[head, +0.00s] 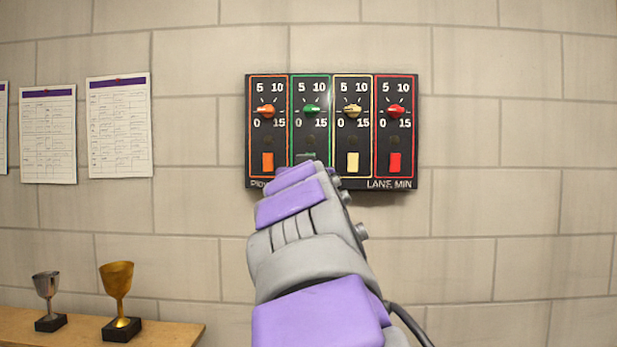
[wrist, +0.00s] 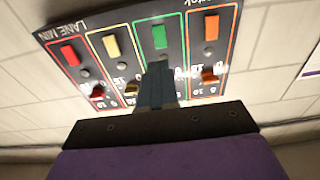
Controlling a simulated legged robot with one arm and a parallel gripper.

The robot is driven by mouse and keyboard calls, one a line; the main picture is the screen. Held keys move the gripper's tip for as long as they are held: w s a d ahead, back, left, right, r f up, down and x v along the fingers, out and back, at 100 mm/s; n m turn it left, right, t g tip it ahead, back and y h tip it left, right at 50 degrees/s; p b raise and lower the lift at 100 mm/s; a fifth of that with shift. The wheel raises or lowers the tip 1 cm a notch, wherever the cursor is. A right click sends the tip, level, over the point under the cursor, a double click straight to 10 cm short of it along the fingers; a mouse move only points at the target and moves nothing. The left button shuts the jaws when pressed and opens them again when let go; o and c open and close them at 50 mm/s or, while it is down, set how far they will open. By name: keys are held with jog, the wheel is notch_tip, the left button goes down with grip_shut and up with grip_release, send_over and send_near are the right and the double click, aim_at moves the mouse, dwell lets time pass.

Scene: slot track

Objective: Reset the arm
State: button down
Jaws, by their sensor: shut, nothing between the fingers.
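My gripper (wrist: 157,68) is shut and empty in the wrist view. Its fingertips overlap the green column of the wall panel, just below the green switch (wrist: 159,36), and hide the green knob there. I cannot tell whether they touch the panel. In the head view my arm reaches up to the panel (head: 340,183) and covers the bottom of the green column. The fingers are hidden behind the arm. The panel's orange knob (head: 264,111), green knob (head: 311,108), yellow knob (head: 350,110) and red knob (head: 394,111) all show in the head view.
Orange (head: 268,161), yellow (head: 352,162) and red (head: 395,163) switches sit low on the panel. A wooden shelf (head: 180,335) at lower left holds a silver cup (head: 47,290) and a gold cup (head: 117,285). Paper sheets (head: 119,130) hang left. The wall right of the panel is clear.

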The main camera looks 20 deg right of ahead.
jog(key=shift+w, duration=0.15)
jog(key=s+f+g+y+b, duration=0.1)
jog(key=s+f+g, duration=0.3)
jog(key=f, duration=0.8)
jog(key=s+d+f+g+y+b, duration=0.15)
jog(key=s+f, duration=0.35)
jog(key=f, duration=0.6)
jog(key=s+f+g+y+b, duration=0.15)
jog(key=s+f+g, duration=0.3)
jog(key=f, duration=0.75)
jog(key=s+a+f+n+g+y+b, duration=0.1)
jog(key=s+a+f+g, duration=0.2)
jog(key=s+f, duration=0.5)
jog(key=s+a+f+n+g+y+b, duration=0.1)
jog(key=s+a+f+n+g, duration=0.1)
jog(key=s+f, duration=0.7)
jog(key=s+a+f+n+g+y+b, duration=0.1)
jog(key=s+a+f+g, duration=0.3)
jog(key=s+f, duration=0.4)
jog(key=s+a+b, duration=0.1)
jog(key=s, duration=0.3)
jog(key=shift+a+f+n, duration=0.2)
jog(key=shift+a+n, duration=0.1)
jog(key=shift+a, duration=0.1)
jog(key=c, duration=1.8)
grip_release()
